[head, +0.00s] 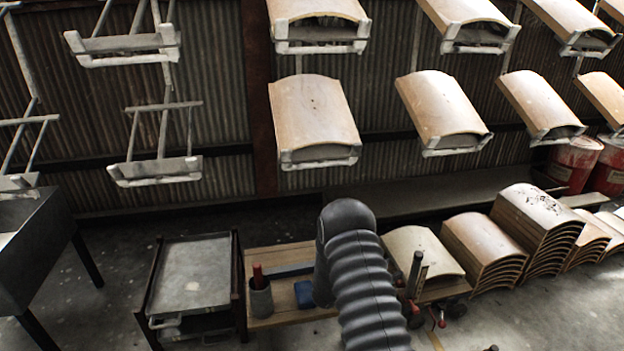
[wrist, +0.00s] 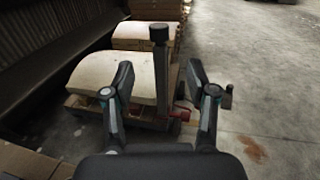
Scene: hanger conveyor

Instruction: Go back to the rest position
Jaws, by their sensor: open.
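My gripper (wrist: 160,85) is open and empty in the wrist view, its two fingers well apart. Between and beyond the fingers stand a dark upright post with a black cap (wrist: 160,75) and a pale curved panel (wrist: 100,75). I cannot tell whether the fingers touch anything; they look apart from the panel. In the head view my grey ribbed arm rises in the lower middle and hides my gripper. A pale curved panel (head: 422,252) lies just right of my arm there.
Curved panels (head: 312,110) sit on hanging carriers above; several carriers at left (head: 155,170) are empty. Panel stacks (head: 535,225) stand at right. A metal cart (head: 192,275) and a wooden bench with a cup (head: 261,300) stand left of my arm. Red drums (head: 572,162) stand far right.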

